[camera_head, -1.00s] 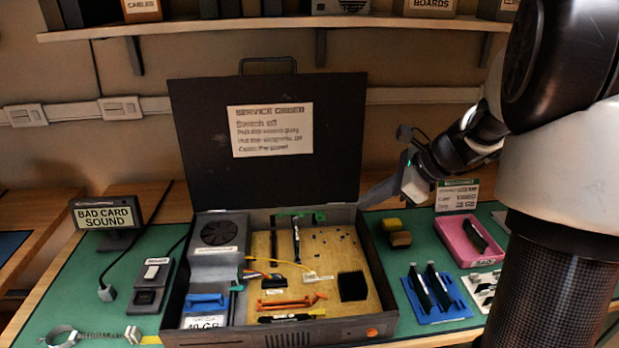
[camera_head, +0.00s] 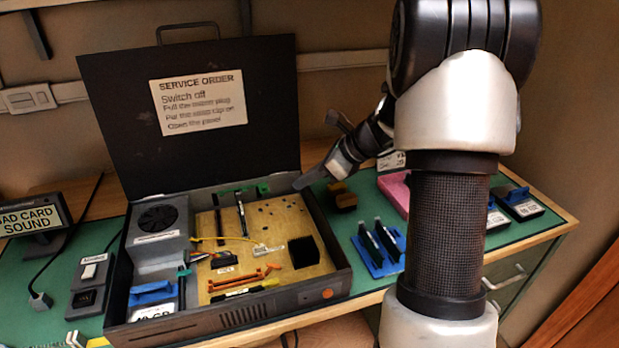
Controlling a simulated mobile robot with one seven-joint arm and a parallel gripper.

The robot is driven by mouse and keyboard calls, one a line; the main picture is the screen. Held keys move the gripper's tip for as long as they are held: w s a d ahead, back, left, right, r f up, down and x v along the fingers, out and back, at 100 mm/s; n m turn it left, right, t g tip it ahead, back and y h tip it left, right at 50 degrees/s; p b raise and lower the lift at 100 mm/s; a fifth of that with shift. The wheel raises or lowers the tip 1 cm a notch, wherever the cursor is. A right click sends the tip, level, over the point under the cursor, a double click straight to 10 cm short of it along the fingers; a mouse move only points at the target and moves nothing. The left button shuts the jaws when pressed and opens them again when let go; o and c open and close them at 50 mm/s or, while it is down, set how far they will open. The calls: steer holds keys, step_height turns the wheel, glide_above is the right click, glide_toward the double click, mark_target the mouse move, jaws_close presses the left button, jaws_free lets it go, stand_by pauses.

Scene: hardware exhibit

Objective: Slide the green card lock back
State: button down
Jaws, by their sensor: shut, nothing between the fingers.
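The open computer case (camera_head: 225,325) stands on the green bench mat with its lid up. Small green card locks (camera_head: 263,188) sit along the back edge of the tan board (camera_head: 285,235), at the case's back wall. A dark card (camera_head: 241,217) stands upright in line with them. My gripper (camera_head: 301,184) comes in from the right and is shut, its tip at the back right of the case, to the right of the green lock. I cannot tell whether it touches the case wall. The exact position of each lock is too small to tell.
The raised lid (camera_head: 200,140) stands behind the board. Inside are a grey fan unit (camera_head: 158,220), a black heatsink (camera_head: 304,252) and orange slots (camera_head: 240,280). To the right are yellow-brown blocks (camera_head: 342,197), a blue card rack (camera_head: 377,262) and a pink tray (camera_head: 394,193).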

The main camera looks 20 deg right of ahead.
mark_target(268, 191)
steer(key=b+x, duration=0.1)
steer(key=x, duration=0.5)
steer(key=shift+r, duration=0.1)
steer(key=shift+w+a+r, duration=0.2)
steer(key=shift+w+a, duration=0.55)
steer(key=shift+a, duration=0.15)
steer(key=shift+w+a, duration=0.4)
steer(key=shift+a, duration=0.05)
steer(key=shift+a+r, duration=0.1)
steer(key=shift+a, duration=1.3)
steer(key=shift+s, duration=0.1)
